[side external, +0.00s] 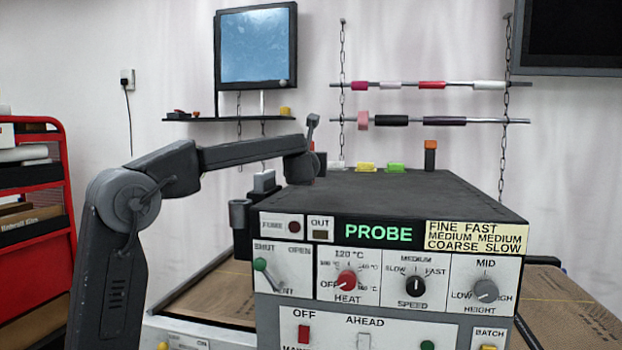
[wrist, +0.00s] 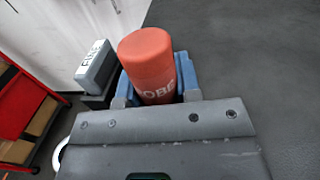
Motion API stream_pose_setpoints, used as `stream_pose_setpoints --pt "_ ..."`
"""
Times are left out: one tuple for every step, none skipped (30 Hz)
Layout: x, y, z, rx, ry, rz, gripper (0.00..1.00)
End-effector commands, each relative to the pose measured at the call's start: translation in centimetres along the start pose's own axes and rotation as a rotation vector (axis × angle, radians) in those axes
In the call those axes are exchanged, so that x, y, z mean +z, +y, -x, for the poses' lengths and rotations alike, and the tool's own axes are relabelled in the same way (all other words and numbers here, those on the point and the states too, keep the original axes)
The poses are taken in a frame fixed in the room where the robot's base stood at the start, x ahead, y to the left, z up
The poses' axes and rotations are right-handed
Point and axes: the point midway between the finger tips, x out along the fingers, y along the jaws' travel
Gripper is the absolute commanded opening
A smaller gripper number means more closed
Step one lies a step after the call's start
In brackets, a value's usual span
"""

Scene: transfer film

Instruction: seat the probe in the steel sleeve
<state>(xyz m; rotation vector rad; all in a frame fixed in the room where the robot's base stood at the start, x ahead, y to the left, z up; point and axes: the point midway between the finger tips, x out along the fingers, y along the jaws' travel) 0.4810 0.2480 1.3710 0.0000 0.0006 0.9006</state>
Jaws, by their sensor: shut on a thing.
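The probe is an orange-red cylinder (wrist: 147,58) with white letters, partly covered, in the wrist view. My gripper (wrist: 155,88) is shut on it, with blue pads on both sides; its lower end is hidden. In the side view my wrist is over the far left part of the machine top and mostly hides the fingers and probe. A grey upright cylinder with a dark open top (side external: 239,212), which looks like the steel sleeve, stands at the machine's left side, apart from my gripper. I cannot make out the sleeve surely in the wrist view.
The machine (side external: 400,190) has a flat dark top and a front panel of knobs. A grey block (side external: 264,182) stands by its left edge; it also shows in the wrist view (wrist: 97,66). An orange-topped post (side external: 430,155) and small coloured blocks stand at the back.

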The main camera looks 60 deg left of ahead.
Motion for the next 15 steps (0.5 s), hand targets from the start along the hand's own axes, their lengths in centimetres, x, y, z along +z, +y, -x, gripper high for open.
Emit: stream_pose_setpoints --pt "-0.1 -0.4 0.0 -0.001 -0.001 0.001 0.05" --pt "-0.2 -0.4 0.0 0.000 -0.002 0.000 0.05" --pt "-0.5 -0.5 0.0 0.001 -0.002 -0.001 0.05" --pt "-0.8 -0.5 0.0 0.001 0.000 0.000 0.05" --pt "-1.2 -0.5 0.0 0.001 0.001 -0.002 0.05" --pt "-1.8 -0.6 0.0 0.001 0.002 -0.002 0.05" --pt "-2.2 -0.6 0.0 0.000 0.002 -0.003 0.05" --pt "-2.6 -0.6 0.0 -0.001 0.002 -0.003 0.05" --pt "-3.1 -0.6 0.0 -0.001 0.002 -0.003 0.05" --pt "-3.4 -0.6 0.0 -0.001 0.002 -0.003 0.05" --pt "-3.6 -0.6 0.0 -0.001 0.001 -0.002 0.05" --pt "-3.8 -0.5 0.0 -0.001 0.001 0.000 0.05" --pt "-3.9 -0.5 0.0 -0.001 0.000 -0.001 0.05" --pt "-3.9 -0.5 0.0 -0.001 0.000 -0.001 0.05" --pt "-3.9 -0.5 0.0 -0.001 -0.001 0.000 0.05"
